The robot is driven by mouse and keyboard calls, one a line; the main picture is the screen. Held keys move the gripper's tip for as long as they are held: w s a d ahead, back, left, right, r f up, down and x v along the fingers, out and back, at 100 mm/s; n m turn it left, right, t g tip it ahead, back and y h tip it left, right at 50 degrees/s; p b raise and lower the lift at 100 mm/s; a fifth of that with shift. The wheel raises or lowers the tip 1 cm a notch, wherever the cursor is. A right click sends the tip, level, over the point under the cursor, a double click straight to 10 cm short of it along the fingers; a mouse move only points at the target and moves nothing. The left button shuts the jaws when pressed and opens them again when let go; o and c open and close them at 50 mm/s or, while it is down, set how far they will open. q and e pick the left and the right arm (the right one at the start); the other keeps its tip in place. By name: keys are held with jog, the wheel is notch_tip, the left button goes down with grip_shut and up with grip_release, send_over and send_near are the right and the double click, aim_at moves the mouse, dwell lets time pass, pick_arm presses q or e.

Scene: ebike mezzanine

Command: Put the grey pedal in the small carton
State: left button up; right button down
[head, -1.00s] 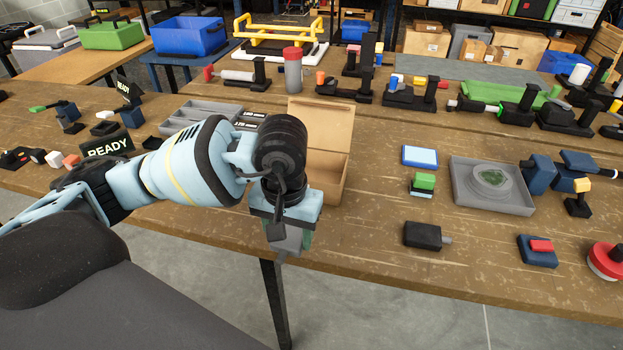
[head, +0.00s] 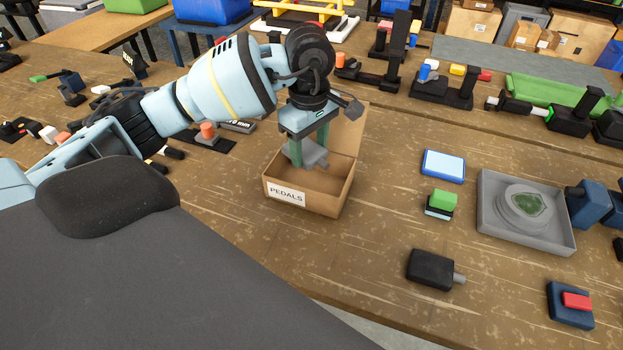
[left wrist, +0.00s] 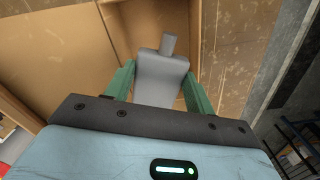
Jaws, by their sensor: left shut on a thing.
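The small carton (head: 325,198) stands open on the workbench in the head view, with a "PEDALS" label (head: 286,194) on its front and its lid raised at the back. My left gripper (head: 308,158) is over the carton's opening, pointing down. It is shut on the grey pedal (head: 314,155), which hangs between the green fingers at about the opening. In the left wrist view the pedal (left wrist: 161,80) sits between both fingers, its spindle pointing away. The carton's brown walls (left wrist: 65,50) show around it. My right gripper is not in view.
A black pedal-like block (head: 430,270) lies on the bench at the right front. A blue-and-white box (head: 443,166), a green block (head: 443,199) and a grey tray (head: 490,232) are right of the carton. Bare wood lies in front of the carton.

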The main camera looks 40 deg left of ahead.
aim_at(310, 151)
pick_arm(q)
jog(key=shift+w+f, duration=0.1)
jog(key=shift+f, duration=4.2)
jog(key=shift+f, duration=0.1)
jog(key=o, duration=0.7)
jog(key=shift+f, duration=0.1)
jog(key=shift+o, duration=0.5)
notch_tip(310, 151, up, 12)
jog(key=shift+r, duration=0.25)
